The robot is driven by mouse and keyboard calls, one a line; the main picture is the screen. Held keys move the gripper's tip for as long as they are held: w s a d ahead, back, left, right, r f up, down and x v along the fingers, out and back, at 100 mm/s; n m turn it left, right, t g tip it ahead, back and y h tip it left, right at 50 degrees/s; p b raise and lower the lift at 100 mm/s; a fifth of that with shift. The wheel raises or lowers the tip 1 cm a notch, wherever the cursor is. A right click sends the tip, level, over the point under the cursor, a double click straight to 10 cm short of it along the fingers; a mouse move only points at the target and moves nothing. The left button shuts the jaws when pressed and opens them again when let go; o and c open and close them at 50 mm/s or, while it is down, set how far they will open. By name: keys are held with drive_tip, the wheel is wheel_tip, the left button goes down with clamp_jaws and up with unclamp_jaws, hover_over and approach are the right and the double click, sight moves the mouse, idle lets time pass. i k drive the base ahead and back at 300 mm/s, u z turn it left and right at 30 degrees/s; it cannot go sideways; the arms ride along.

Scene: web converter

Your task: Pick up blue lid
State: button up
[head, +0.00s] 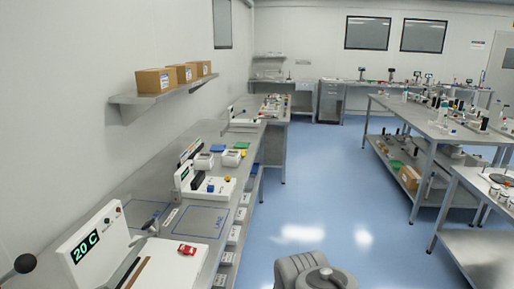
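A small flat blue piece (218,148), which looks like the blue lid, lies on the left-hand steel bench. My gripper is not in view. Only a grey rounded part of my own body shows at the bottom edge, in the aisle and well short of the blue piece.
The steel bench (212,190) runs along the left wall, with a white machine with a "20 C" display (88,247) and a red object (187,249) nearby. A shelf with cartons (154,81) hangs above. Crowded tables (430,122) stand right. The blue floor (310,190) between is clear.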

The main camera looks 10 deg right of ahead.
sight(214, 147)
drive_tip(key=z, duration=0.7)
drive_tip(key=i, duration=5.1)
drive_tip(key=u, duration=4.5)
